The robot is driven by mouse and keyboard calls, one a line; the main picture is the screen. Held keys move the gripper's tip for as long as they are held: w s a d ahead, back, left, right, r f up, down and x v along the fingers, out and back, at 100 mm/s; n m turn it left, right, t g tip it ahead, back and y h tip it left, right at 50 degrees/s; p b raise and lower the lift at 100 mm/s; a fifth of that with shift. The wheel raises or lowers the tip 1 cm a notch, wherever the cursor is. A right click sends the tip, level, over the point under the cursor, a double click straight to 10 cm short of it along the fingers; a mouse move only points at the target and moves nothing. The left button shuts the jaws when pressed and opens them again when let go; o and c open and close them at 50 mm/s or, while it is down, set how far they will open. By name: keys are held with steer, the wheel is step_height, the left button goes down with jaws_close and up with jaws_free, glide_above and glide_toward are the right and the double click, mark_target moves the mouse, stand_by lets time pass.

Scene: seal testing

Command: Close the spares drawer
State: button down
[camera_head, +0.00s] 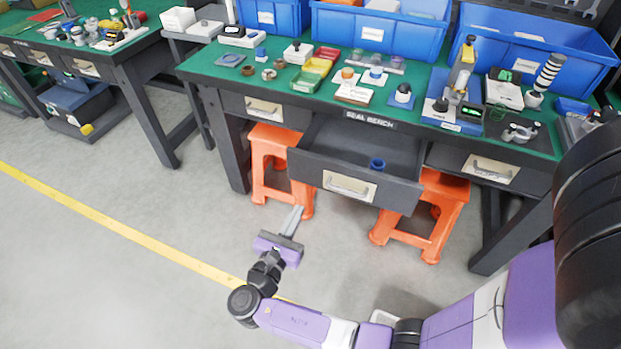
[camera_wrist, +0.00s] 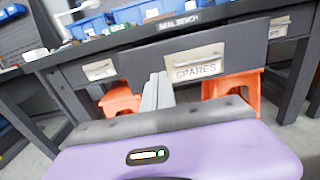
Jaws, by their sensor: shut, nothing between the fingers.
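The spares drawer (camera_head: 340,192) is the middle drawer of the green-topped seal bench and stands pulled out in the head view. A small blue round part (camera_head: 377,164) lies inside it. Its front with a metal label handle reading SPARES (camera_wrist: 196,68) faces me in the wrist view. My gripper (camera_head: 297,212) is shut and empty, in front of and below the left part of the drawer front, apart from it. In the wrist view its fingertips (camera_wrist: 158,77) overlap the drawer front just left of the label.
Two orange stools (camera_head: 262,165) (camera_head: 436,225) stand under the bench on either side of the drawer. Shut drawers (camera_head: 263,108) (camera_head: 490,168) flank it. The bench top (camera_head: 428,140) carries small parts and blue bins (camera_head: 380,28). The grey floor in front is open, with a yellow line (camera_head: 110,225).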

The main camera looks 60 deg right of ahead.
mark_target(321, 169)
steer(key=d, duration=0.9)
steer(key=w+d, duration=0.1)
steer(key=d, duration=0.4)
steer(key=shift+d, duration=0.45)
steer(key=d+b, duration=0.3)
steer(key=d, duration=0.4)
steer(key=w+d+b, duration=0.1)
steer(key=d+b, duration=0.1)
steer(key=d, duration=0.6)
steer(key=w+d+b, duration=0.1)
steer(key=d+b, duration=0.2)
steer(key=d, duration=0.5)
steer(key=shift+f+b, duration=0.15)
steer(key=shift+b, duration=0.2)
steer(key=shift+d+r, duration=0.25)
steer(key=shift+s+d, duration=0.1)
steer(key=shift+s, duration=0.05)
